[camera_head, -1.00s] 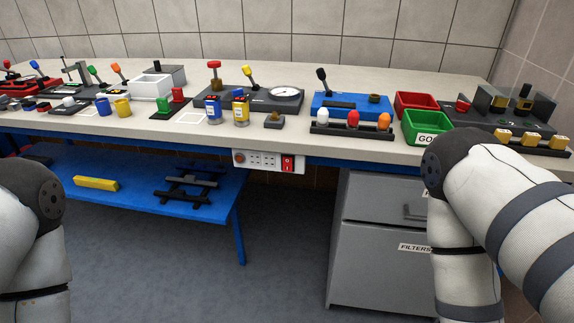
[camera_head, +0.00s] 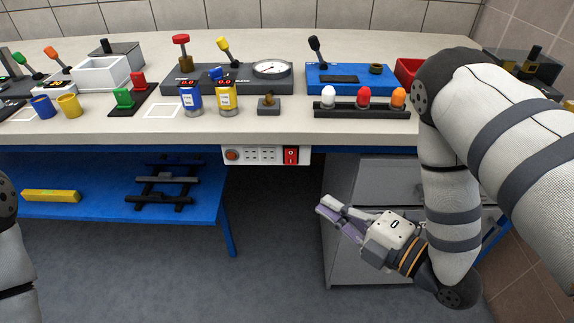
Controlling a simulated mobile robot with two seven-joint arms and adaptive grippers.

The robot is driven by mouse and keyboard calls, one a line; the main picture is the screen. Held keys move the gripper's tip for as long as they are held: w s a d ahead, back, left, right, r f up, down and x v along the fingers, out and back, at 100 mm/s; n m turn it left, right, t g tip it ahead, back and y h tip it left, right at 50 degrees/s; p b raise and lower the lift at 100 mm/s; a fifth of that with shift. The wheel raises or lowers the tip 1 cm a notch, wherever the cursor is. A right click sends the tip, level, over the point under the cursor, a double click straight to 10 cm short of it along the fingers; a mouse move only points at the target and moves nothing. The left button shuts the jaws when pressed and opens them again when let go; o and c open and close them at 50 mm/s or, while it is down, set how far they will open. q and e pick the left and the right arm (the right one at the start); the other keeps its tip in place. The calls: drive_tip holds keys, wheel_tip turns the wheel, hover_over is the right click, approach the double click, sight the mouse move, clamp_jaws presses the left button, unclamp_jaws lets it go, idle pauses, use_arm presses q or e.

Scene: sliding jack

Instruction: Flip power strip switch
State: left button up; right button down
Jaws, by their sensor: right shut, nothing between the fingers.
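A white power strip (camera_head: 264,155) is mounted under the front edge of the bench. It has a round orange-brown button at its left end, sockets in the middle and a red rocker switch (camera_head: 291,156) with white marks at its right end. My right gripper (camera_head: 325,205) is below and to the right of the switch, in front of the grey cabinet. Its fingers point left and are shut with nothing between them, clear of the strip. My left arm shows only at the left edge; its gripper is out of view.
The bench top (camera_head: 215,131) carries jars, levers, a gauge panel and a lamp rack (camera_head: 361,109) above the strip. A blue shelf (camera_head: 100,207) is at lower left. A grey cabinet (camera_head: 345,248) stands behind my right gripper. The space below the strip is open.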

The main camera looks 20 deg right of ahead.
drive_tip(key=b, duration=0.2)
approach(291, 157)
drive_tip(key=w+a+f, duration=0.2)
drive_tip(key=w+a, duration=0.2)
drive_tip(key=a, duration=0.1)
use_arm(q)
drive_tip(key=shift+s+f+g, duration=0.4)
drive_tip(key=shift+s+f, duration=0.5)
drive_tip(key=shift+s, duration=0.2)
use_arm(e)
drive_tip(key=shift+w+a+r, duration=0.1)
drive_tip(key=shift+w+r, duration=0.15)
drive_tip(key=shift+w, duration=0.15)
